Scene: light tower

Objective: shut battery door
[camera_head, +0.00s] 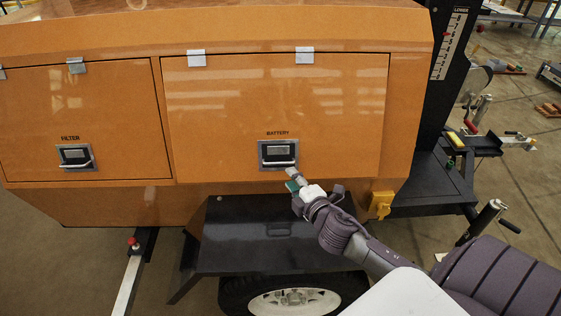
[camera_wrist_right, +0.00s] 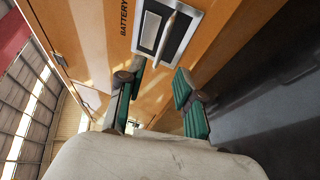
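The battery door (camera_head: 275,105) is an orange panel on the side of the light tower, hinged at its top edge and lying flush with the body. Its latch (camera_head: 278,153) sits low in the middle under the BATTERY label, with a silver handle; the latch also shows in the right wrist view (camera_wrist_right: 167,32). My right gripper (camera_head: 290,178) is just below and right of the latch. In the wrist view its two green-padded fingers (camera_wrist_right: 158,85) are apart with nothing between them, short of the handle. My left gripper is not in view.
The filter door (camera_head: 85,120) with its own latch (camera_head: 76,157) is to the left. A dark fender (camera_head: 255,240) juts out below the door over the wheel (camera_head: 295,300). A yellow fitting (camera_head: 381,205) is right of my gripper.

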